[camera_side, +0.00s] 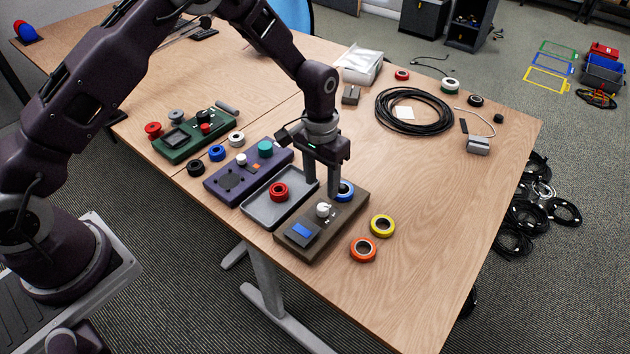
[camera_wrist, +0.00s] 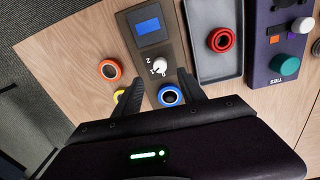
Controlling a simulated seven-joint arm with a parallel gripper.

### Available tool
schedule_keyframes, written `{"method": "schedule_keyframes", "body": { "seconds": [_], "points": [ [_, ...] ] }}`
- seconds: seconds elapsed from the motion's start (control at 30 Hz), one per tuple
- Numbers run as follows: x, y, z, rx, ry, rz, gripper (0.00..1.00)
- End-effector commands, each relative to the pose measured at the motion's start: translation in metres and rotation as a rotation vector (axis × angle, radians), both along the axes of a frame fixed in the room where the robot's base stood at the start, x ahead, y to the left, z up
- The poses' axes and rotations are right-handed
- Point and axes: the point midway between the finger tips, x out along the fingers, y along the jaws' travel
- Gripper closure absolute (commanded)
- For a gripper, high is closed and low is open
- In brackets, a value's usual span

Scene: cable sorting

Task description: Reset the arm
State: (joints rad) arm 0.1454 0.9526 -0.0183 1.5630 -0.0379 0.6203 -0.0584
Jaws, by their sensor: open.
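My gripper (camera_side: 322,190) is open, pointing down low over the brown device (camera_side: 345,221) with a white knob (camera_side: 323,209) and blue screen. A blue tape roll (camera_side: 346,191) rests at the back end of that device, partly hidden by a finger in the side view. In the wrist view, the blue roll (camera_wrist: 170,95) shows between the two open fingertips (camera_wrist: 160,90). I cannot tell whether the fingers touch it.
A grey tray (camera_side: 262,208) with a red roll (camera_side: 278,191) lies left of the brown device. A purple panel (camera_side: 225,190) and green panel (camera_side: 187,150) stand further left. Orange (camera_side: 363,250) and yellow (camera_side: 382,226) rolls lie right.

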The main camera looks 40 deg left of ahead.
Motion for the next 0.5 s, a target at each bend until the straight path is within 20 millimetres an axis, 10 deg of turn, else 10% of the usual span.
{"method": "schedule_keyframes", "body": {
  "seconds": [0.23, 0.5],
  "points": [
    [-0.042, 0.029, 0.163, -0.004, -0.151, 0.019, 0.52],
    [-0.193, 0.066, 0.286, 0.007, -0.362, 0.052, 0.52]
  ]
}}
